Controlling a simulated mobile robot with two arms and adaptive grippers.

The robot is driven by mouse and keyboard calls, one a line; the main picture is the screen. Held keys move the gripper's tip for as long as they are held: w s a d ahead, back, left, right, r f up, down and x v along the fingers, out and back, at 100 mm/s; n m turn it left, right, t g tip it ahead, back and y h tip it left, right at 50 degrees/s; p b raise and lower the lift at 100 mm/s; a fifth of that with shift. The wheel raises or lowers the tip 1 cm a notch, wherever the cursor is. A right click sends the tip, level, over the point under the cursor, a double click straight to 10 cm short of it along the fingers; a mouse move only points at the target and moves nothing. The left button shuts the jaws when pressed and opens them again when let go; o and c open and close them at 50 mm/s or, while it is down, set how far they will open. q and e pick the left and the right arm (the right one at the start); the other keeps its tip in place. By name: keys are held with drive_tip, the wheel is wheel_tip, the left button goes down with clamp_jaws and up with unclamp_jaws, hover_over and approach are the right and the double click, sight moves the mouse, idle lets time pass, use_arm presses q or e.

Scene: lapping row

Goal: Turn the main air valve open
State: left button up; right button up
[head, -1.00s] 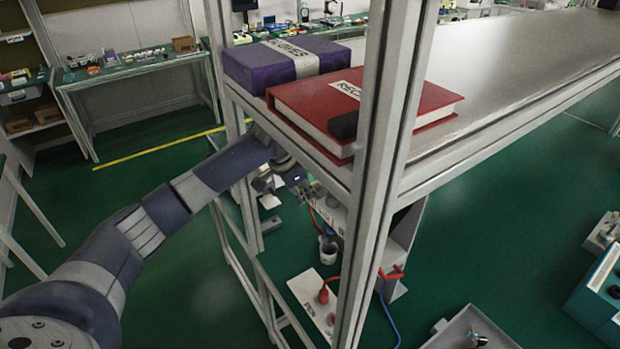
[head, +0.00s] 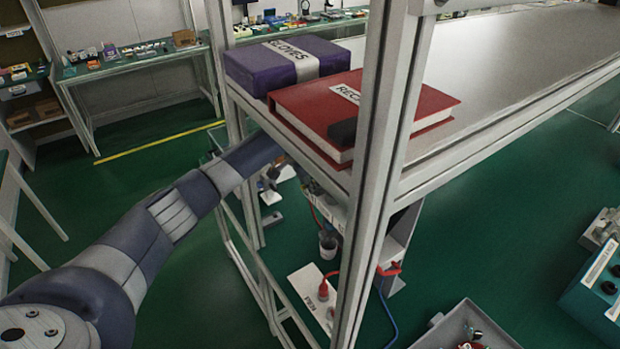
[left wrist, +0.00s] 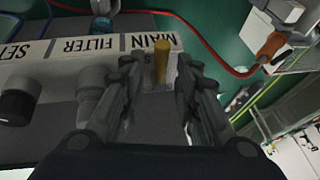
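In the left wrist view a panel carries upside-down labels reading MAIN (left wrist: 150,42), FILTER and SET. A yellow upright handle (left wrist: 161,62) stands by the MAIN label, the main air valve's place. My left gripper (left wrist: 160,85) is open, with one dark finger on each side of the yellow handle. I cannot tell whether either finger touches it. In the head view my left arm reaches in under the shelf, and its gripper is hidden there. My right gripper is in neither current view.
The shelf (head: 520,75) above my left arm holds a purple box (head: 265,68) and a red binder (head: 425,105). A frame post (head: 385,160) stands in front. In the wrist view a black knob (left wrist: 17,107), a grey fitting (left wrist: 95,85) and a red hose (left wrist: 215,58) are near the handle.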

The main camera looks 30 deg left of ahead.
use_arm(q)
drive_tip(key=c, duration=0.4)
clamp_jaws()
use_arm(e)
drive_tip(key=shift+d, duration=0.25)
